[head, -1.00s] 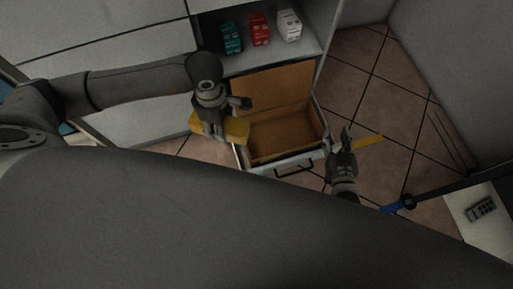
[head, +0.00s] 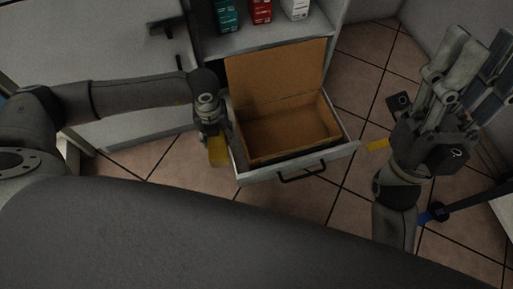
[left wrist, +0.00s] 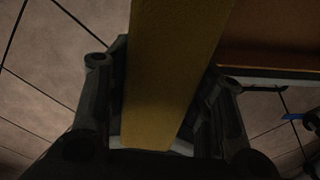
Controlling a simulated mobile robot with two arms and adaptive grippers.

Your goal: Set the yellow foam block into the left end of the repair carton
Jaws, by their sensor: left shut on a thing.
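The yellow foam block (head: 218,151) hangs from my left gripper (head: 212,132), just left of the drawer in the head view. In the left wrist view the block (left wrist: 172,70) runs long between the two fingers of my left gripper (left wrist: 165,115), which is shut on it. The repair carton (head: 277,72) is an open brown box with its flap raised at the back. It sits in the pulled-out drawer, and its inside looks empty. The block is outside the carton, beside its left end. My right gripper (head: 476,75) is raised at the right, fingers apart and empty.
The white drawer (head: 345,147) has a dark front handle (head: 302,173). Green (head: 227,14), red (head: 260,10) and white (head: 296,8) boxes stand on the shelf behind. Tiled floor (head: 300,210) lies in front.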

